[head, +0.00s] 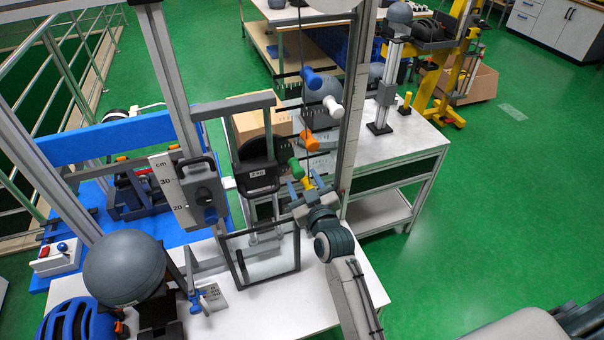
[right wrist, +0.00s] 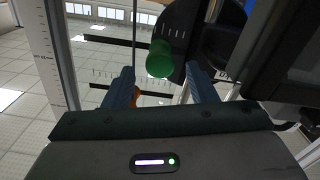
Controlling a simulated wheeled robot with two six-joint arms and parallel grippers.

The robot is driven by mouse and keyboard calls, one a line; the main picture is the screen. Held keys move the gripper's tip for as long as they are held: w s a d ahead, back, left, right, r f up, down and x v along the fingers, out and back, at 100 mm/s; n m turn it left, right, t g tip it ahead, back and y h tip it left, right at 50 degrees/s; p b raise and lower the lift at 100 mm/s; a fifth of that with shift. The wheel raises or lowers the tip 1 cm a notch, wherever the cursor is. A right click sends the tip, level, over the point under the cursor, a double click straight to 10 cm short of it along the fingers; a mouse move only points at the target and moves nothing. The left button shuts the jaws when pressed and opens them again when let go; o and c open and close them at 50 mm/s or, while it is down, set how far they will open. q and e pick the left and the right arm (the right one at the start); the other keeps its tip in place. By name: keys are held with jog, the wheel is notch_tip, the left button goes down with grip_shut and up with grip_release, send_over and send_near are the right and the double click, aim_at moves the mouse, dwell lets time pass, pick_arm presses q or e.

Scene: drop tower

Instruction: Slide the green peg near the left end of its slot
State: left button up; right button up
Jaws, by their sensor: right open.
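The green peg (head: 295,166) sticks out from the tower frame, below the orange peg (head: 309,140) in the head view. In the right wrist view the green peg (right wrist: 160,60) points toward the camera, above and between the fingertips. A dark slot with tick marks (right wrist: 112,87) runs near it; which slot holds the green peg is hard to tell. My right gripper (head: 305,185) is open just below the green peg, with blue fingers (right wrist: 162,88) apart and nothing clearly held. A yellow peg (head: 309,184) shows close to its fingertips. My left gripper is out of view.
A white peg (head: 333,107) and a blue peg (head: 312,79) stick out higher up. A black block (head: 258,178) hangs left of the green peg. An upright ruled post (head: 352,110) stands to the right. A clear-panelled frame (head: 265,258) stands below.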

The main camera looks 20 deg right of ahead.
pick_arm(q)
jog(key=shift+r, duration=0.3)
pick_arm(e)
jog(key=shift+w, duration=0.65)
